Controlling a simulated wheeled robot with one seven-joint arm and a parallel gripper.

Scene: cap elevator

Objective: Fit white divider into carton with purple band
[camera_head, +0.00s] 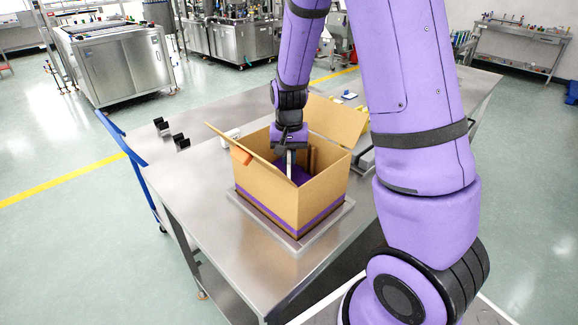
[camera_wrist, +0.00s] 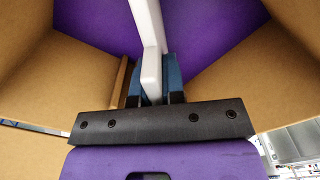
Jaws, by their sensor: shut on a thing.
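The carton with the purple band (camera_head: 270,194) stands open on a metal plate on the table, its flaps spread outward. My gripper (camera_head: 291,158) reaches down into the carton's opening from above. In the wrist view my gripper (camera_wrist: 158,90) is shut on the white divider (camera_wrist: 150,42), which stands on edge between the fingers and extends up the picture over the purple surface inside the carton (camera_wrist: 205,30). Cardboard walls show on both sides of it. The divider's far end is out of the wrist view. I cannot tell whether its lower edge touches the carton floor.
The metal plate (camera_head: 293,240) lies under the carton on the steel table (camera_head: 195,190). Small black brackets (camera_head: 181,142) stand at the table's left. A blue-handled cart (camera_head: 125,150) is beside the table's left edge. The table's front left is clear.

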